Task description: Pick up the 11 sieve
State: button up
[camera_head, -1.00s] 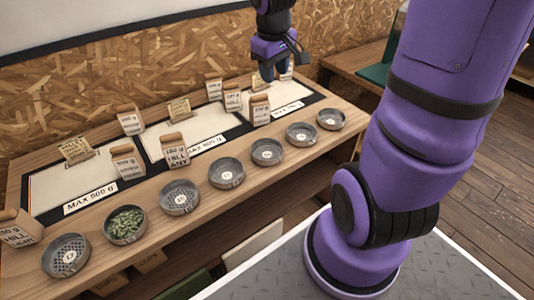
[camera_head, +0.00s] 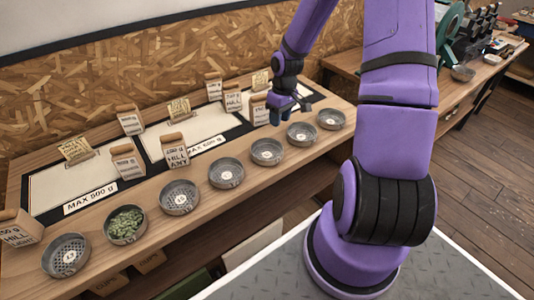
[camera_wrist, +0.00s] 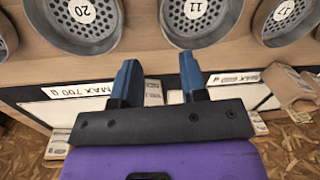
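The 11 sieve (camera_head: 267,152) is a round grey metal dish with a perforated floor, in the row along the front of the wooden bench. Its number reads clearly in the wrist view (camera_wrist: 198,18), at the top centre and partly cut off. My gripper (camera_head: 288,113) hangs over the bench behind the row, near the back of that sieve. In the wrist view my gripper (camera_wrist: 156,80) shows two blue-black fingers apart, with nothing between them. The sieve is beyond the fingertips and not touched.
The 20 sieve (camera_wrist: 82,20) and 17 sieve (camera_wrist: 285,18) flank it closely. Labelled bags, including one (camera_head: 174,155) behind the row, stand near white mats. An OSB wall (camera_head: 180,70) backs the bench.

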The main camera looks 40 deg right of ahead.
aim_at(267, 152)
jog(key=f, duration=0.4)
jog(key=shift+a, duration=0.25)
jog(key=shift+s+a+f, duration=0.15)
jog(key=shift+f, duration=0.7)
jog(key=shift+s+a+f, duration=0.1)
jog(key=shift+a+f, duration=0.05)
jog(key=shift+f, duration=0.75)
jog(key=shift+s+a+f, duration=0.15)
jog(key=shift+f, duration=0.7)
grip_shut()
